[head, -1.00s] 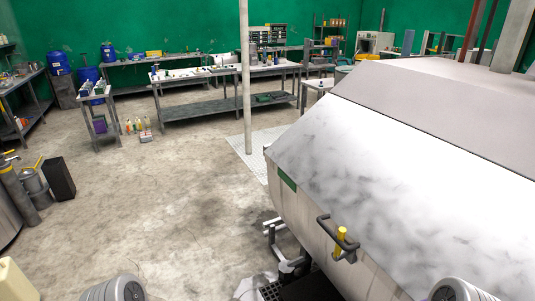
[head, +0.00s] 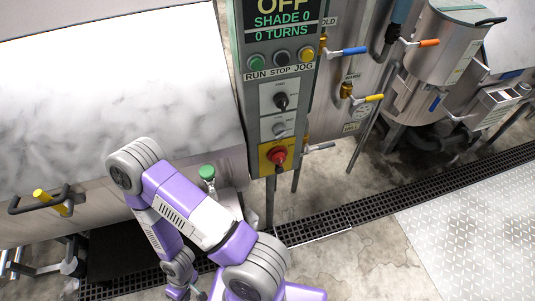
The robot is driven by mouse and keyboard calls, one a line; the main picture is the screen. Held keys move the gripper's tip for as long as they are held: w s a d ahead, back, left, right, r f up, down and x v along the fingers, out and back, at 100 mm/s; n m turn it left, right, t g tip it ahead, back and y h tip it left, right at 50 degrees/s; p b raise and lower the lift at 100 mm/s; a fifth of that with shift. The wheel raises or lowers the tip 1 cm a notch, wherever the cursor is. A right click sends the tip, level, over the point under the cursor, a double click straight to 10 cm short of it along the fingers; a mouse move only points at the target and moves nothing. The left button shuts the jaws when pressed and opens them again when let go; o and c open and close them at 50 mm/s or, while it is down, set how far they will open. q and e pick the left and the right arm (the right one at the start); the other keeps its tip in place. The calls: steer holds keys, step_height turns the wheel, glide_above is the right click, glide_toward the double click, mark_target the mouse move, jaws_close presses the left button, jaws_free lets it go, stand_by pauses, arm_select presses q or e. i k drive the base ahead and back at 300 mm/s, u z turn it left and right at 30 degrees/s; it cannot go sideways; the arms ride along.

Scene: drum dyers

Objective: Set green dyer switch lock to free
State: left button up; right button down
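A tall grey-green control panel (head: 240,60) stands right of the pale dyer casing (head: 110,80). Its display (head: 283,18) reads OFF, SHADE 0, 0 TURNS. Below the RUN, STOP and JOG buttons is a black rotary switch (head: 281,101), and under that a small silver knob (head: 279,129). Their small labels are unreadable, so I cannot tell which is the lock or how it is set. My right arm is folded left of and below the panel, touching neither switch. Only a small part of its gripper (head: 186,292) shows at the bottom edge, fingers unclear. My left gripper is out of view.
A red stop button (head: 278,155) on yellow sits low on the panel. A green knob (head: 207,172) stands near my arm. Blue (head: 348,51), yellow (head: 368,98) and orange (head: 425,43) valve handles project at right. A yellow-gripped handle (head: 52,201) projects at left. Floor grating (head: 370,205) runs below.

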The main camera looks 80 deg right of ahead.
mark_target(279, 169)
steer(key=z, duration=2.75)
